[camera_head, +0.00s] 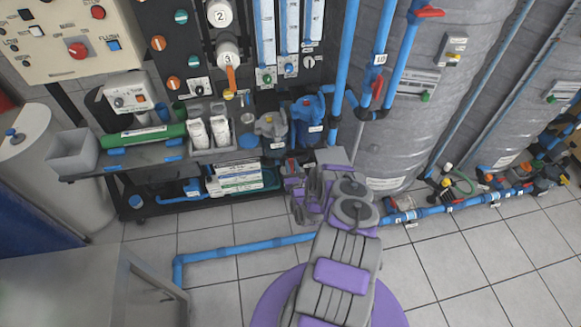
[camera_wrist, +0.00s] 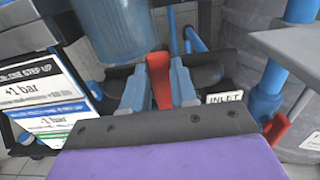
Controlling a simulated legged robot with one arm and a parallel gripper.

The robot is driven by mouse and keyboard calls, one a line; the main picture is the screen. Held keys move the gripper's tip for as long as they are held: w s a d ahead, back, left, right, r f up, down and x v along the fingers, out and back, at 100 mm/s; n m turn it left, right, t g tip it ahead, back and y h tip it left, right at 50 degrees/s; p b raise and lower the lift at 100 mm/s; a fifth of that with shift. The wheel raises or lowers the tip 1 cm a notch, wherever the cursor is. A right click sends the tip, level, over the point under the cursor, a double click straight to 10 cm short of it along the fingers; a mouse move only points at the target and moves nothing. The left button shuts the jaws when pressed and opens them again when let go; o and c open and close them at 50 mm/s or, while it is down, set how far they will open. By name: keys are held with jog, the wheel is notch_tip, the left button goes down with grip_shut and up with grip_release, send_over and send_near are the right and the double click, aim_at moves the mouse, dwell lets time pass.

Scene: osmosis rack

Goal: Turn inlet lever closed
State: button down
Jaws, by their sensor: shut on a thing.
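A red lever (camera_wrist: 158,80) stands upright in the middle of the wrist view. It is between the two blue-grey fingers of my gripper (camera_wrist: 160,92), which is shut on it. A white label reading INLET (camera_wrist: 225,97) is just to the right of the fingers. The lever's lower end and its valve are hidden behind the gripper's dark front plate. In the head view, my gripper (camera_head: 296,178) is low at the front of the rack, and the lever is too small there to make out clearly.
A second red lever (camera_wrist: 277,128) is on blue pipe at the right of the wrist view. Signs reading 1 bar (camera_wrist: 50,88) are at the left. A blue housing (camera_wrist: 112,30) hangs above. A floor pipe (camera_head: 235,250) runs left of my arm; grey tanks (camera_head: 400,120) stand right.

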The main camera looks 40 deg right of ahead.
jog(key=shift+f, duration=0.2)
jog(key=c, duration=0.9)
grip_release()
jog(key=shift+d, duration=0.1)
jog(key=shift+b+v, duration=1.2)
jog(key=shift+v, duration=7.4)
jog(key=shift+f, duration=0.1)
